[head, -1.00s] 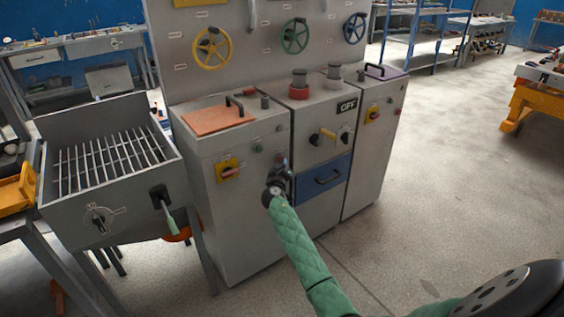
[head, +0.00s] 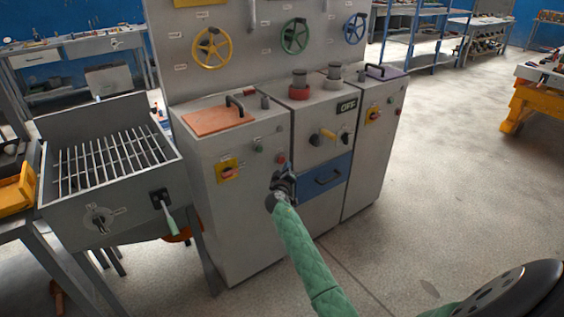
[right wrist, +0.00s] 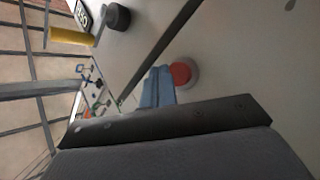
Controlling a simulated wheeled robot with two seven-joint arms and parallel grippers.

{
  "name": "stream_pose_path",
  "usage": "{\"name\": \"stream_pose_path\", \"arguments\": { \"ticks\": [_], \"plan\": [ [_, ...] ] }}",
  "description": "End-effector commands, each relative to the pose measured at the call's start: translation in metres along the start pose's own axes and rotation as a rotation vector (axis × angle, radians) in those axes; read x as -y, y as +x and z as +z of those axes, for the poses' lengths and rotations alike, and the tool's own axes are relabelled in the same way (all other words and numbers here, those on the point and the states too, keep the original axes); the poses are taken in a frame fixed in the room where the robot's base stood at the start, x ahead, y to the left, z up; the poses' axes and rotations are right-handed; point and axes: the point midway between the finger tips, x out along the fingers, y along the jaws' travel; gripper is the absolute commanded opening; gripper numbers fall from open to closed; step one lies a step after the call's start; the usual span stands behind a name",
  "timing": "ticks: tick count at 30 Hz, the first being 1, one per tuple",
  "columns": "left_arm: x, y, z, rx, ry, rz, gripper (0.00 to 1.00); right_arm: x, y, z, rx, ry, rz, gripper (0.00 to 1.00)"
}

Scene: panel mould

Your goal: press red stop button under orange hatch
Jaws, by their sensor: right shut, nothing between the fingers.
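The orange hatch (head: 218,121) lies flat on top of the left grey cabinet (head: 240,235), with a black handle by its right edge. A red button (head: 281,159) is on that cabinet's front, below the hatch's level and near the right edge. It also shows in the right wrist view with a pale collar (right wrist: 182,73). My right gripper (head: 286,176) is just below the red button in the head view, shut and empty. In the right wrist view its fingers (right wrist: 157,88) are beside the button; I cannot tell whether they touch. My left gripper is out of view.
A green button (head: 258,149) and a yellow-plated red switch (head: 228,170) share the cabinet front. A blue drawer (head: 322,179) and a yellow-tipped lever (head: 324,134) are to the right. A grated grey bin (head: 110,165) stands left. The floor at right is open.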

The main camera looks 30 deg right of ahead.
Motion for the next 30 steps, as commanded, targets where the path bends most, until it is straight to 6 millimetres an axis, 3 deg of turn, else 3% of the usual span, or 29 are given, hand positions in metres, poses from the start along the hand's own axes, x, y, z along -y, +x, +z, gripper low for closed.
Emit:
{"name": "stream_pose_path", "arguments": {
  "ticks": [15,30],
  "plan": [
    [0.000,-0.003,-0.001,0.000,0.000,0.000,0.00,-0.020,-0.028,0.020,0.001,0.000,0.000,0.00],
    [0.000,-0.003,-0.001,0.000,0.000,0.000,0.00,-0.021,-0.029,0.021,0.000,0.000,0.000,0.00]
  ]
}}
